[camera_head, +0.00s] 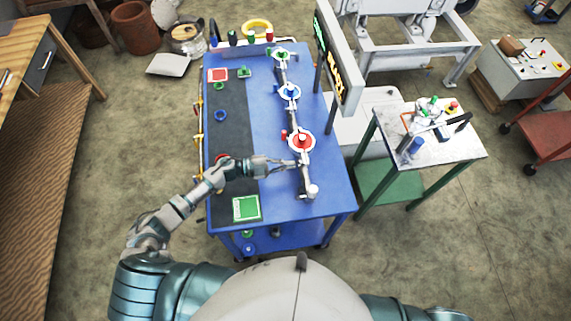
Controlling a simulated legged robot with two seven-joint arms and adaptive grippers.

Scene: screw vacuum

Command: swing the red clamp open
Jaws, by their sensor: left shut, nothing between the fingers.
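The red clamp (301,140) is a red and white ring-shaped piece on a metal pipe that runs along the blue workbench (325,192). A small red knob (284,134) stands at its left side. My left gripper (295,163) is shut and empty, with its fingertips at the pipe just below the red clamp in the picture. I cannot tell whether the fingertips touch the pipe or the clamp. My right gripper is not in view; only a little of my right arm shows at the bottom right.
Blue clamp (289,92) and green clamp (281,55) sit farther along the pipe. A sign (338,65) stands at the bench's right edge. A green square (246,208) lies near the front left corner. A side table (460,148) with parts stands to the right.

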